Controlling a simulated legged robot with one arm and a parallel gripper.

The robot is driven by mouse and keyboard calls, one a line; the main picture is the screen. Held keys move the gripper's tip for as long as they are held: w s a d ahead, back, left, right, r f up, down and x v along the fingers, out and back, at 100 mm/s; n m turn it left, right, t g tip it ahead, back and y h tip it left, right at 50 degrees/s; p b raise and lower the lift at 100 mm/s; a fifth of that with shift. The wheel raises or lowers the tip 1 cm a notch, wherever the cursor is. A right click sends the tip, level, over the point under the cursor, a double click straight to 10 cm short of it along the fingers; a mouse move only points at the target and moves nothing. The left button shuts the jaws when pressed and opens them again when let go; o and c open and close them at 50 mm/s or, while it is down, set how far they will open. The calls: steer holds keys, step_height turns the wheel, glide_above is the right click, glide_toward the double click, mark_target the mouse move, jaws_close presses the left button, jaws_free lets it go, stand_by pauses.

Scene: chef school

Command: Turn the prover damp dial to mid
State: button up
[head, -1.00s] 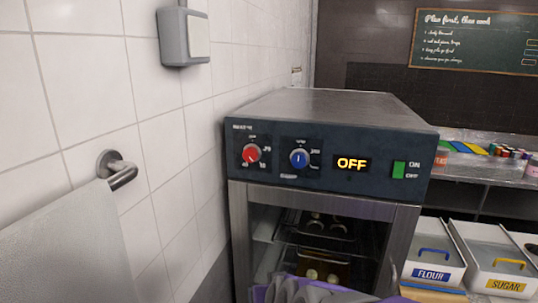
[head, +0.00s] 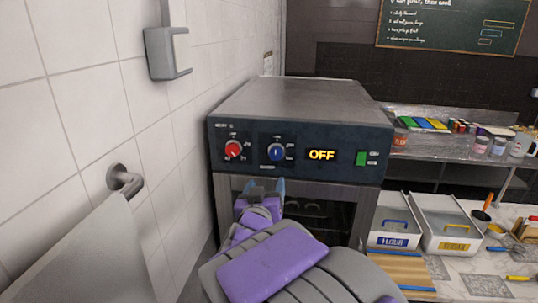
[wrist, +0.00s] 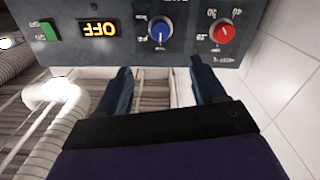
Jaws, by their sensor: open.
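The prover is a steel cabinet with a dark front panel (head: 340,140). Its blue dial (head: 276,152), the likely damp dial, sits between the red dial (head: 233,149) and the lit OFF display (head: 321,155). The blue dial's white mark looks near vertical. Its lettering is too small to read. My gripper (head: 265,184) is open and empty just below the blue dial, apart from it. The wrist view is upside down; there the blue dial (wrist: 160,30) lies beyond and between my gripper's fingertips (wrist: 158,67). The red dial (wrist: 223,32) is at its right.
A green switch (head: 361,158) is at the panel's right end. A tiled wall with a towel rail (head: 124,181) stands close on the left. Flour (head: 393,222) and sugar (head: 450,226) bins stand on the counter at right. Glass prover doors lie below the panel.

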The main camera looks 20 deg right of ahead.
steer(key=w+d+p, duration=0.2)
steer(key=d+p, duration=0.1)
steer(key=p, duration=0.2)
glide_toward(275, 156)
steer(key=x, duration=0.2)
steer(key=p+x, duration=0.1)
steer(key=x, duration=0.2)
steer(key=d+x, duration=0.1)
steer(key=x, duration=0.2)
steer(key=shift+s, duration=0.15)
steer(key=shift+w+p, duration=0.25)
steer(key=shift+p, duration=0.05)
steer(key=shift+w+a+r, duration=0.1)
steer(key=shift+a+r, duration=0.1)
steer(key=shift+a, duration=0.7)
steer(key=shift+d+f, duration=0.1)
steer(key=shift+d, duration=0.75)
steer(key=c, duration=0.5)
steer(key=shift+w+a, duration=0.1)
steer(key=shift+a, duration=0.1)
steer(key=c, duration=0.6)
steer(key=shift+o, duration=0.2)
steer(key=shift+f, duration=0.1)
